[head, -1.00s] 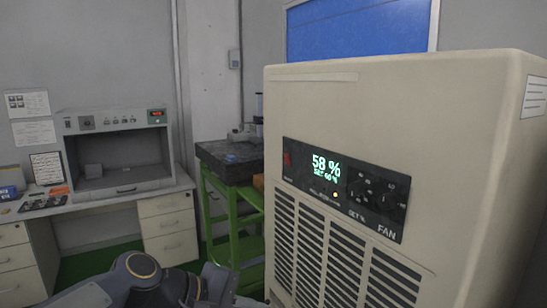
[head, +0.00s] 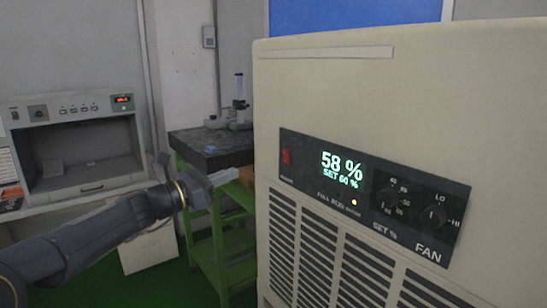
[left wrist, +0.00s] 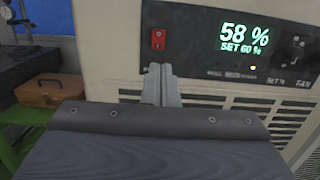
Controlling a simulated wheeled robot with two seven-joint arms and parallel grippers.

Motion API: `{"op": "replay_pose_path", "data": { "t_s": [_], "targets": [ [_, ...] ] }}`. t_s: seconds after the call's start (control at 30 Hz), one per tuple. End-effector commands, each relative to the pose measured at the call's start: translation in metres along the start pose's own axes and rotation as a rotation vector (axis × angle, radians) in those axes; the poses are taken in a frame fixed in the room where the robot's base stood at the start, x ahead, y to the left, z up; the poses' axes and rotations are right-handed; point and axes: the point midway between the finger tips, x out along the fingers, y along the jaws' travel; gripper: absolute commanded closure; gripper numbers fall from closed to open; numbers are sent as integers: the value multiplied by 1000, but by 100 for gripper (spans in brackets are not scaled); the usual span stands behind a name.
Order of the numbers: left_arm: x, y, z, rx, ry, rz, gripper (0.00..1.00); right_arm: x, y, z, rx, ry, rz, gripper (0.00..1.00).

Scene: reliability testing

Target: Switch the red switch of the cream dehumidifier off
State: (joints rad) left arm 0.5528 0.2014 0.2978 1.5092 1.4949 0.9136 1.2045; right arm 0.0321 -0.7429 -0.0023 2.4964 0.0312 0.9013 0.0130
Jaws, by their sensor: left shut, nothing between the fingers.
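The cream dehumidifier (head: 350,85) stands at the right in the head view. Its black panel shows a lit display reading 58 % and SET 60 %. The red switch (head: 286,157) is at the panel's left end; it also shows in the left wrist view (left wrist: 158,40), just above the fingertips. My left gripper (head: 236,174) is shut and empty, left of the dehumidifier in the head view. In the left wrist view its fingertips (left wrist: 160,68) point at the panel just below the switch. I cannot tell whether they touch the panel. My right gripper is not in view.
A green stand with a dark stone top (head: 205,150) is behind my left gripper. A grey bench unit (head: 78,145) stands on a desk at the left. Two knobs (head: 433,217) are at the panel's right.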

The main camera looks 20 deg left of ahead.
Motion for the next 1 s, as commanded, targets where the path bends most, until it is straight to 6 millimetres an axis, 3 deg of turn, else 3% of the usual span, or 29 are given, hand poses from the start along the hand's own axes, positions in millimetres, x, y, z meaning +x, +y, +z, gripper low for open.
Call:
{"op": "replay_pose_path", "data": {
  "t_s": [0.27, 0.7, 1.0],
  "targets": [
    [25, -1, 2, 1, 0, -5, 100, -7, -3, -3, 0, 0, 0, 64],
    [115, -2, 2, 1, 1, -5, 100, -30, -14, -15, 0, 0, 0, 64],
    [140, 0, 0, 3, 2, 0, 100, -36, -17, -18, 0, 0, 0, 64]
  ]
}}
